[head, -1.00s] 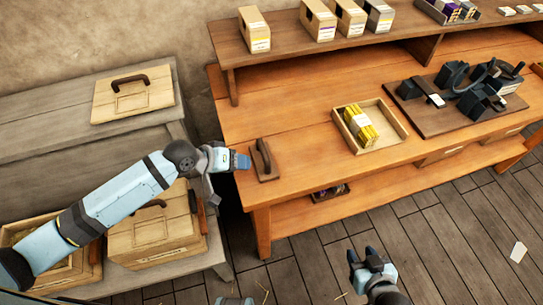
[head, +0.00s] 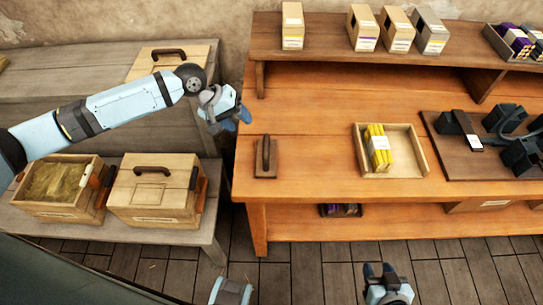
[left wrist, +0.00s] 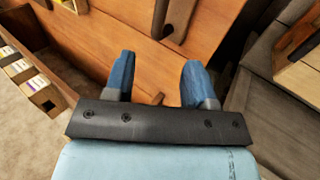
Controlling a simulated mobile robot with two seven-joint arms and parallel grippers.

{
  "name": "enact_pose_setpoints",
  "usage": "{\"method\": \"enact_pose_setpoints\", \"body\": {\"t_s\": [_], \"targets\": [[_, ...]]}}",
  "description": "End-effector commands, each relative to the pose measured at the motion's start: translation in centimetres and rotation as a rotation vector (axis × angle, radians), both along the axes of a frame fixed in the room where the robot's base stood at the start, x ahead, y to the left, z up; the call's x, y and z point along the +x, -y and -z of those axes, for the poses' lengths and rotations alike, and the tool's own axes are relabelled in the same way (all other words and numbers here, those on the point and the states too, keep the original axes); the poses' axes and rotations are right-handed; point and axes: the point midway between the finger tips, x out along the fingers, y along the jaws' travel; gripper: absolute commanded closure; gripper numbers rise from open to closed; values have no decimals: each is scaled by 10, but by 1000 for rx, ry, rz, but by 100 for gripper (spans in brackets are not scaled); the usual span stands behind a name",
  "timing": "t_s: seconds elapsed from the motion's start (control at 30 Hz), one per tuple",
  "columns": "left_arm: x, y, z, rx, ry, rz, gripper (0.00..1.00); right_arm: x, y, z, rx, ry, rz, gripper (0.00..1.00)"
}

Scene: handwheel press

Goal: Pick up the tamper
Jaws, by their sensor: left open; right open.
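The tamper (head: 266,160), a flat brown wooden plate with a dark upright handle, lies at the left end of the orange wooden bench (head: 320,110). It also shows at the top of the left wrist view (left wrist: 178,22), partly cut off by the frame edge. My left gripper (head: 237,119) is open and empty. In the head view it is up and to the left of the tamper, near the bench's left edge, apart from it. My right gripper (head: 378,268) is open and empty in front of the bench, at the bottom of the view.
A tray (head: 412,165) with yellow packets stands right of the tamper, with clear bench between. Dark press parts on a board (head: 450,160) are further right. Boxes (head: 292,26) line the back shelf. Left, a grey bench holds a lidded wooden box (head: 150,200) and an open crate (head: 60,213).

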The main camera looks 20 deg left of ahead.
Motion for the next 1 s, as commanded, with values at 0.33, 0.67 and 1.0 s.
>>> {"method": "enact_pose_setpoints", "body": {"t_s": [0.33,0.67,1.0], "targets": [[9,30,46,-1,-6,-1,49,0,-4,-4,9,-1,2,57],[13,47,73,1,-5,-1,49,0,-3,-5,6,-1,3,57],[19,73,110,0,-3,-1,49,-1,-1,-11,3,-2,4,57]]}}
